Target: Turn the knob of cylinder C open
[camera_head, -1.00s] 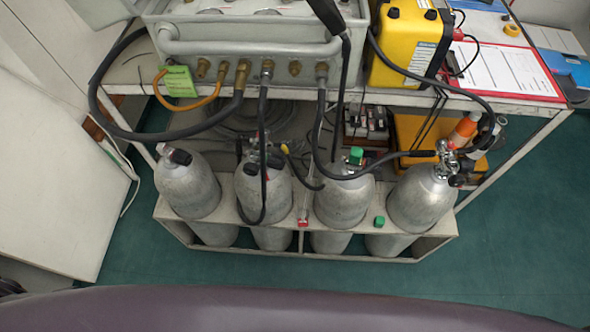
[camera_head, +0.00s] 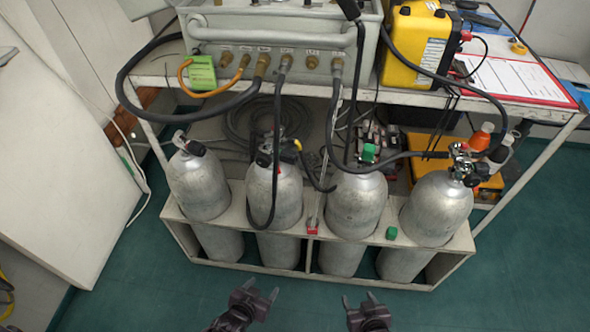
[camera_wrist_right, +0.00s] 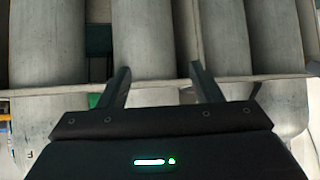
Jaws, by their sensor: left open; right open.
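Four grey gas cylinders stand in a row in a rack (camera_head: 300,272): a far-left one (camera_head: 198,187), a second (camera_head: 274,196), a third with a green cap at its top (camera_head: 355,205), and a far-right one (camera_head: 437,209). I cannot read letters that mark cylinder C. Dark valve knobs show on the far-left (camera_head: 195,148) and far-right (camera_head: 481,169) cylinders. My left gripper (camera_head: 262,286) is open and empty, low in front of the rack. My right gripper (camera_head: 359,296) is open and empty, right of it; its fingers also show in the right wrist view (camera_wrist_right: 159,70), with cylinder bodies beyond.
Black hoses (camera_head: 386,160) run from the grey panel (camera_head: 275,35) to the cylinder tops. A bench shelf (camera_head: 400,96) overhangs behind the cylinders, with a yellow box (camera_head: 413,45) on it. Green floor (camera_head: 540,220) is clear at the right.

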